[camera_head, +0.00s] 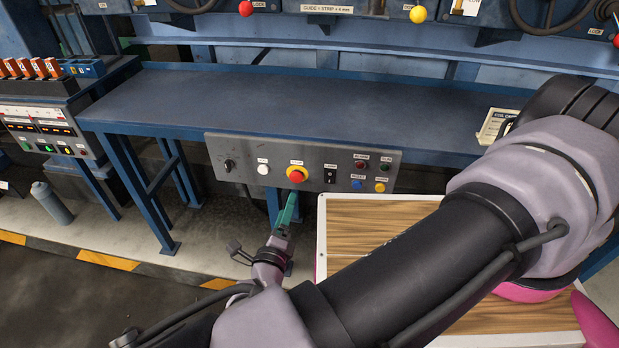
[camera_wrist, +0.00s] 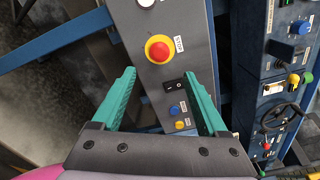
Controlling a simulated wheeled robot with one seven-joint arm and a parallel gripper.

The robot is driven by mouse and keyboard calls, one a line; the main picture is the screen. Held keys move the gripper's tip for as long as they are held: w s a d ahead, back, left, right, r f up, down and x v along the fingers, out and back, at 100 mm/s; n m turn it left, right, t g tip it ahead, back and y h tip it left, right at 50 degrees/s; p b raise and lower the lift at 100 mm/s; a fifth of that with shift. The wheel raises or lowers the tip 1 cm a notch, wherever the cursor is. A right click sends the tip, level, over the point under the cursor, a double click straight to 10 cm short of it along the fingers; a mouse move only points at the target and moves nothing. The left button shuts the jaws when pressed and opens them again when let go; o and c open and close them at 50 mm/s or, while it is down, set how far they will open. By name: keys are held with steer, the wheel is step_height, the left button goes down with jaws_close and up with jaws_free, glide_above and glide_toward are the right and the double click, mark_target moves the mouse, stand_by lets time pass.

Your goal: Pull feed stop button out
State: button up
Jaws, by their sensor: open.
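The feed stop button is a red mushroom head on a yellow ring (camera_head: 296,174), on the grey control panel (camera_head: 240,153) at the front of the blue bench. It also shows in the wrist view (camera_wrist: 159,48), above the fingertips, with a small label beside it. My gripper (camera_head: 288,208) has teal fingers and is just below and in front of the button in the head view. In the wrist view my gripper (camera_wrist: 159,76) is open, with nothing between its fingers but the panel beyond. The button appears apart from both fingers.
A white button (camera_head: 263,169) is left of the feed stop; a black switch (camera_head: 330,176) and several small coloured buttons are to its right. A wood-topped, white-edged surface (camera_head: 360,222) lies under my arm. A grey bottle (camera_head: 50,202) stands at left.

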mark_target(296, 179)
steer(key=w, duration=0.3)
steer(key=w+d, duration=0.1)
steer(key=w, duration=0.6)
steer(key=shift+w+d, duration=0.25)
steer(key=shift+w, duration=0.15)
steer(key=shift+f, duration=0.1)
jaws_close()
stand_by(0.9)
